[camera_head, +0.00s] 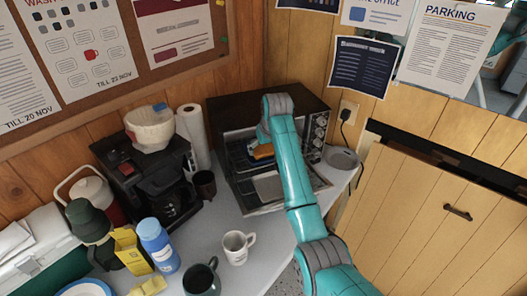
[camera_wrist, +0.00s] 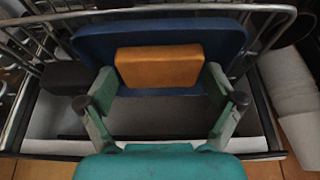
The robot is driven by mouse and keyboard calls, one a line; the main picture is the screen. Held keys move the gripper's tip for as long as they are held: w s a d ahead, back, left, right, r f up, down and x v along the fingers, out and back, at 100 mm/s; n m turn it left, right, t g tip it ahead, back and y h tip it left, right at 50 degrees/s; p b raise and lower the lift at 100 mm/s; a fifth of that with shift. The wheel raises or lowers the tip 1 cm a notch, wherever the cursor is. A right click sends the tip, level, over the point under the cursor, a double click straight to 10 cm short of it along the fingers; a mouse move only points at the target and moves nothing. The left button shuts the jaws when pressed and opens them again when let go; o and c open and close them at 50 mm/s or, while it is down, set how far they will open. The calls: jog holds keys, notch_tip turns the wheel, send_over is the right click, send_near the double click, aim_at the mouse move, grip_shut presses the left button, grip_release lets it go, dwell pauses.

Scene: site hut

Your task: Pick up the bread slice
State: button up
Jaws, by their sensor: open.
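The bread slice (camera_wrist: 158,66) is an orange-brown block lying on a blue tray (camera_wrist: 225,42) in the wrist view. In the head view the slice (camera_head: 262,150) shows just left of my arm, inside the oven (camera_head: 222,112), whose front is open. My gripper (camera_wrist: 160,82) is open, with one finger to the left and one to the right of the slice's near edge. No grip on the slice shows. In the head view my arm reaches into the oven and hides its right part and most of the gripper.
The lowered oven door (camera_head: 262,203) lies in front of the opening. A wire rack (camera_wrist: 40,25) surrounds the tray. A coffee maker (camera_head: 150,180), dark mug (camera_head: 205,184), paper towel roll (camera_head: 194,135) and white mug (camera_head: 237,246) stand left of the oven. A round grey item (camera_head: 341,158) lies right.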

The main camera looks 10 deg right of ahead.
jog(key=c, duration=0.7)
jog(key=shift+r, duration=0.2)
